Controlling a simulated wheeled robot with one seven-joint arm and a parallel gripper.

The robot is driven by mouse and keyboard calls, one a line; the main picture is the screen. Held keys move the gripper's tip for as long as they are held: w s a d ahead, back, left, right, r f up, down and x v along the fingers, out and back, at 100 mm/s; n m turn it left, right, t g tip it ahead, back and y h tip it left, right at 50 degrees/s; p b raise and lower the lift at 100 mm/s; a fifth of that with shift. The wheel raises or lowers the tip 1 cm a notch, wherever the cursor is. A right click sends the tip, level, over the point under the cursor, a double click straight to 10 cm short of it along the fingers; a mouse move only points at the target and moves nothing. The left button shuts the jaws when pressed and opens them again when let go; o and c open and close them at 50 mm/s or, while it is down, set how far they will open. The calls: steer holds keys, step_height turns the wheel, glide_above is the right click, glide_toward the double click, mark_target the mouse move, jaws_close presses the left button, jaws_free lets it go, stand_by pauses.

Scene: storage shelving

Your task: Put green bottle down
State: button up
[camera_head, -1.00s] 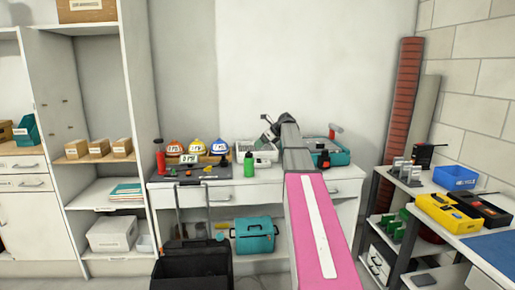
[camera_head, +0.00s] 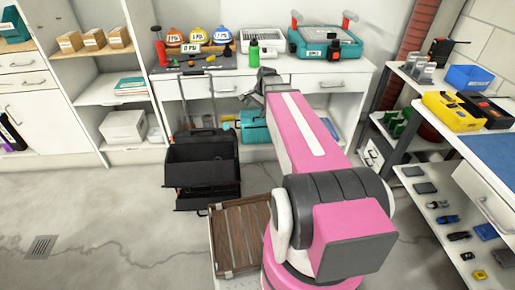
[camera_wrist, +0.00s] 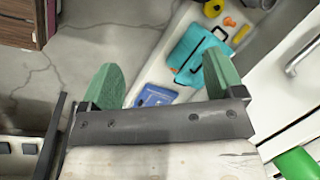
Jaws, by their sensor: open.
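The green bottle (camera_head: 254,51) stands upright on the white counter (camera_head: 205,82), near its front edge. A green, rounded shape at the lower right corner of the wrist view (camera_wrist: 297,163) looks like the same bottle, mostly cut off. My gripper (camera_head: 248,97) is in front of the counter, below the bottle and apart from it. In the wrist view my gripper (camera_wrist: 163,82) shows two green fingers spread wide with nothing between them.
Hard hats (camera_head: 197,36) sit at the left of the counter. A black toolbox (camera_head: 203,165) and a wooden crate (camera_head: 240,235) are on the floor. A teal bag (camera_wrist: 198,47) lies on the lower shelf.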

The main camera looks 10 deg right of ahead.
steer(key=s+a+f+n+g+h, duration=0.1)
steer(key=s+f+n, duration=0.3)
steer(key=s, duration=0.4)
steer(key=s+a+f+n+g+h, duration=0.1)
steer(key=s+a+f+n+h, duration=0.1)
steer(key=s+f+n, duration=0.3)
steer(key=s+n, duration=0.1)
steer(key=s, duration=0.3)
steer(key=shift+s+n, duration=0.2)
steer(key=shift+n, duration=0.1)
steer(key=shift+f, duration=0.1)
